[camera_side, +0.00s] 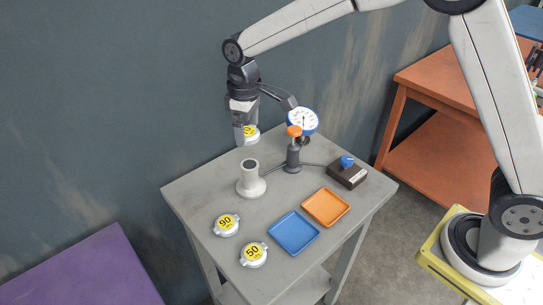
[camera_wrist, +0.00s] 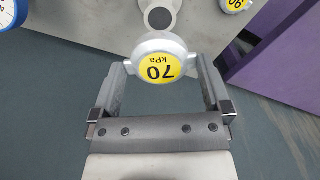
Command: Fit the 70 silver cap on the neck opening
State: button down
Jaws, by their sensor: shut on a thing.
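The silver cap with a yellow "70 kPa" label (camera_wrist: 158,67) is held between the two fingers of my gripper (camera_wrist: 160,78), seen in the wrist view. In the side view the cap (camera_side: 251,131) hangs under my gripper (camera_side: 244,128), partly covered by a finger. The neck (camera_side: 250,180) is a pale upright tube with a dark opening on a wide round base, standing on the grey table. The held cap is above the neck and apart from it. In the wrist view the neck opening (camera_wrist: 160,18) shows just beyond the cap.
Caps marked 90 (camera_side: 226,224) and 50 (camera_side: 253,255) lie at the table's front left. A blue tray (camera_side: 293,232) and an orange tray (camera_side: 326,207) lie at front right. A gauge (camera_side: 302,121) on a stand with an orange knob (camera_side: 294,131) and a dark box (camera_side: 347,174) stand right of the neck.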

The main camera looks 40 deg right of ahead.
send_over(250, 165)
jog(key=shift+w+f, duration=0.1)
jog(key=shift+f, duration=3.1)
jog(key=shift+f, duration=0.7)
jog(key=m, duration=0.5)
jog(key=shift+f, duration=0.15)
jog(key=m, duration=0.5)
jog(key=shift+f+m, duration=0.1)
jog(key=shift+m, duration=0.2)
jog(key=m, duration=0.5)
jog(key=shift+f+m, duration=0.1)
jog(key=shift+m, duration=0.3)
jog(key=m, duration=0.5)
